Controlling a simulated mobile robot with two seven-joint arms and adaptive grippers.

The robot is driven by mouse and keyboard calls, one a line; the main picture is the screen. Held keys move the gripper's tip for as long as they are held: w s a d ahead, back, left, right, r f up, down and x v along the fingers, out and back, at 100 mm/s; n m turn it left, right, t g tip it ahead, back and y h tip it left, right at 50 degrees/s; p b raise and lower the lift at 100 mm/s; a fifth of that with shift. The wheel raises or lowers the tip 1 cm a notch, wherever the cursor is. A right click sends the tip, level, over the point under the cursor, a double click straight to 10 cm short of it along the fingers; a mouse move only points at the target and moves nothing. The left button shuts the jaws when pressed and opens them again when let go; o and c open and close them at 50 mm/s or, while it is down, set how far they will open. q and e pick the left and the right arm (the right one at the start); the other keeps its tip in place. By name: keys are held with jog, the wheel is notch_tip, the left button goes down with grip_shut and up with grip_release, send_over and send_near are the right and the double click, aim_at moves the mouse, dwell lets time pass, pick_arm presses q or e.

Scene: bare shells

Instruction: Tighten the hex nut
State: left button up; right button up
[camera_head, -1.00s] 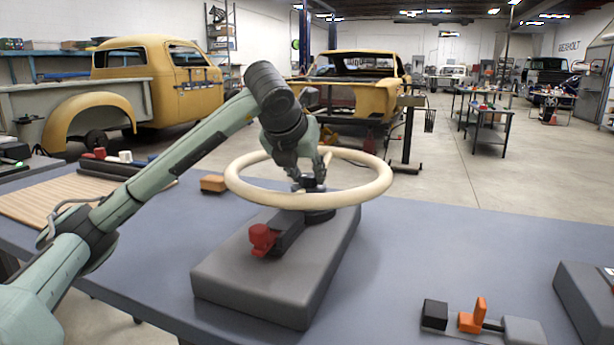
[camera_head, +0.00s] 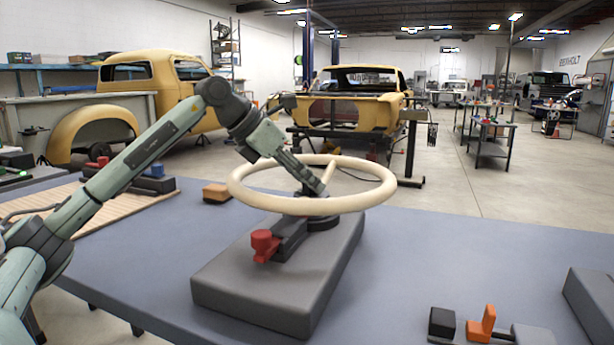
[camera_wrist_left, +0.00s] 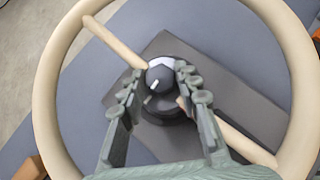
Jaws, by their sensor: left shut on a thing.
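The cream steering wheel (camera_head: 250,200) lies roughly level above a grey block (camera_head: 270,285) on the table, with its hub on a dark post. In the left wrist view, the wheel rim (camera_wrist_left: 47,110) surrounds my fingers. The dark hex nut (camera_wrist_left: 160,75), with a white mark, sits at the wheel's centre. My left gripper (camera_head: 321,191) reaches down at a slant from the upper left into the wheel. In the left wrist view, my left gripper (camera_wrist_left: 160,77) has its fingertips on both sides of the nut, shut on it. In the head view the fingers hide the nut.
A red clamp knob (camera_head: 265,245) sticks up from the block's front. An orange-and-black fixture (camera_head: 482,324) and another grey block (camera_head: 592,300) stand at front right. A small orange-brown block (camera_head: 216,192) lies behind left.

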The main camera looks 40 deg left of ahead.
pick_arm(q)
jog(key=shift+a+m+h, duration=0.1)
jog(key=shift+m+h, duration=0.3)
jog(key=shift+m, duration=0.1)
jog(key=o, duration=1.2)
jog(key=shift+c, duration=0.2)
jog(key=shift+r, duration=0.1)
jog(key=v, duration=1.2)
jog(key=shift+w, duration=0.2)
